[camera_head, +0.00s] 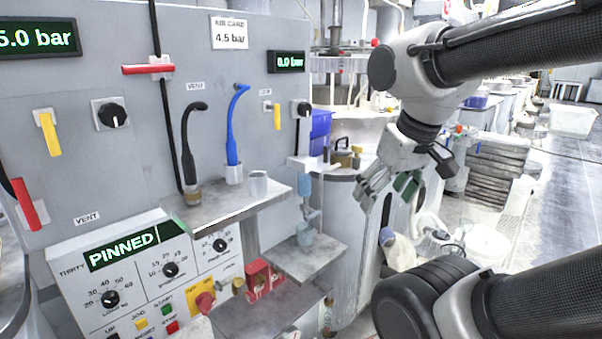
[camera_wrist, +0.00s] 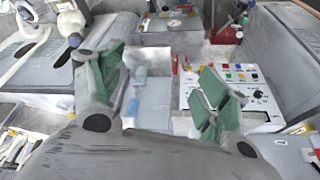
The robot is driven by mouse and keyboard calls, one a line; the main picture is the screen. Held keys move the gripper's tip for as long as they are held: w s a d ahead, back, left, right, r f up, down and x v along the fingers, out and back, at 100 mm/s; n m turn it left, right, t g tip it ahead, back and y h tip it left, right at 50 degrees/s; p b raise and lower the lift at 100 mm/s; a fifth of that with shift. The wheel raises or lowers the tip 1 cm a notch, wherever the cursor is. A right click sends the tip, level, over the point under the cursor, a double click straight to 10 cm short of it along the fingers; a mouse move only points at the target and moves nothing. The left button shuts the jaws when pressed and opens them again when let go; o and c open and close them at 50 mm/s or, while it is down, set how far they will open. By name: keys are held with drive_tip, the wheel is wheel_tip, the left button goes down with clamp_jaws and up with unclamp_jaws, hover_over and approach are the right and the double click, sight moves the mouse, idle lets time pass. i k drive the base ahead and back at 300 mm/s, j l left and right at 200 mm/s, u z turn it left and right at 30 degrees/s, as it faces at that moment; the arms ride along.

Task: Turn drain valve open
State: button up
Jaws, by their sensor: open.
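No part in view is readably labelled as the drain valve. Candidates in the head view are a yellow lever (camera_head: 277,117) under a small unreadable label on the right of the grey panel, and a small blue-topped bowl fitting (camera_head: 305,190) at the panel's right edge, above a clear cup (camera_head: 305,235). I cannot tell which is the drain valve. My gripper (camera_head: 402,182) is open and empty, with green finger pads, to the right of the panel and apart from it. In the wrist view its fingers (camera_wrist: 160,78) are spread wide, with a light blue item (camera_wrist: 141,76) visible between and beyond them.
The panel also has a red lever (camera_head: 148,69), another yellow lever (camera_head: 47,132), black knobs and black and blue hoses. A shelf (camera_head: 235,203) and a lower shelf (camera_head: 310,262) jut out. The "PINNED" control box (camera_head: 125,249) stands lower left.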

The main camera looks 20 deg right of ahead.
sight(314, 213)
drive_tip(key=k+j+z, duration=0.15)
drive_tip(key=z, duration=0.25)
drive_tip(key=k+j+z, duration=0.15)
drive_tip(key=z, duration=0.2)
drive_tip(key=k+z, duration=0.15)
drive_tip(key=z, duration=0.25)
drive_tip(key=k+j+z, duration=0.1)
drive_tip(key=z, duration=0.25)
drive_tip(key=k+l, duration=0.05)
drive_tip(key=k, duration=0.05)
